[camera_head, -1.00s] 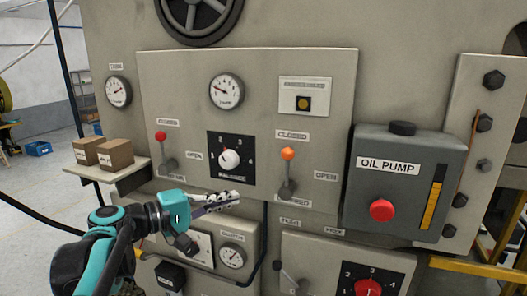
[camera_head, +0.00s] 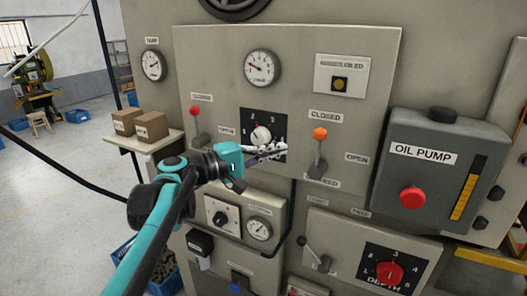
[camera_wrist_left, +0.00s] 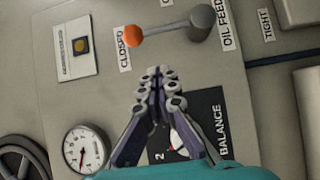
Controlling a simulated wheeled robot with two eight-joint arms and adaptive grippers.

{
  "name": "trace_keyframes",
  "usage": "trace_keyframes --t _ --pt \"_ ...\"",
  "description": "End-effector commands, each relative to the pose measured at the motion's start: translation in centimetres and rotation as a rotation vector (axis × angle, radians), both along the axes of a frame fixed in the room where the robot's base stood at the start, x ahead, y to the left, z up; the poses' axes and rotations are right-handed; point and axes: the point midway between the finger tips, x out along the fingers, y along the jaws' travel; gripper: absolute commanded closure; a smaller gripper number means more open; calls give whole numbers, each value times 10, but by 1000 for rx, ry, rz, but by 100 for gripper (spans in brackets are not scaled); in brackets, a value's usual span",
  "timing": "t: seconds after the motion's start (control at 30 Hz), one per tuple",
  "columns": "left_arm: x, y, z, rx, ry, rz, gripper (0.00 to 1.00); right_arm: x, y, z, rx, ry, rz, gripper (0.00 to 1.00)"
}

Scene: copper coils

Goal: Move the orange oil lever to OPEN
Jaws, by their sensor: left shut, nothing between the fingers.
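The orange-knobbed oil lever (camera_head: 320,150) stands upright on the panel, its knob beside the CLOSED label (camera_head: 325,116). The OPEN label (camera_head: 357,158) is to its right. In the left wrist view the lever (camera_wrist_left: 170,28) lies across the top, with its orange knob at the left near a CLOSED label and "OIL FEED" by its base. My left gripper (camera_head: 284,151) is shut and empty, in front of the BALANCE dial and left of the lever, apart from it. In the wrist view its fingertips (camera_wrist_left: 155,72) are together below the lever. My right gripper is not in view.
The OIL PUMP box (camera_head: 425,180) with a red button juts out right of the lever. A red-knobbed lever (camera_head: 196,124) is at the left of the panel. Two brown boxes (camera_head: 140,125) sit on a shelf at left. A small black lever (camera_head: 312,248) is below.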

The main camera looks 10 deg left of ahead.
Motion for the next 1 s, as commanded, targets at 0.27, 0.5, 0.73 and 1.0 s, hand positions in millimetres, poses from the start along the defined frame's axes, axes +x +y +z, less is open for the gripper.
trace_keyframes --t 0.27,0.5,0.73,1.0 --pt "20 -47 1 0 0 -2 100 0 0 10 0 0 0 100" --pt "18 -66 0 0 0 0 100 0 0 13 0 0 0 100" --pt "17 -68 0 0 0 2 100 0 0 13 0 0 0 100" --pt "17 -68 1 9 -3 1 100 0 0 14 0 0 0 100"
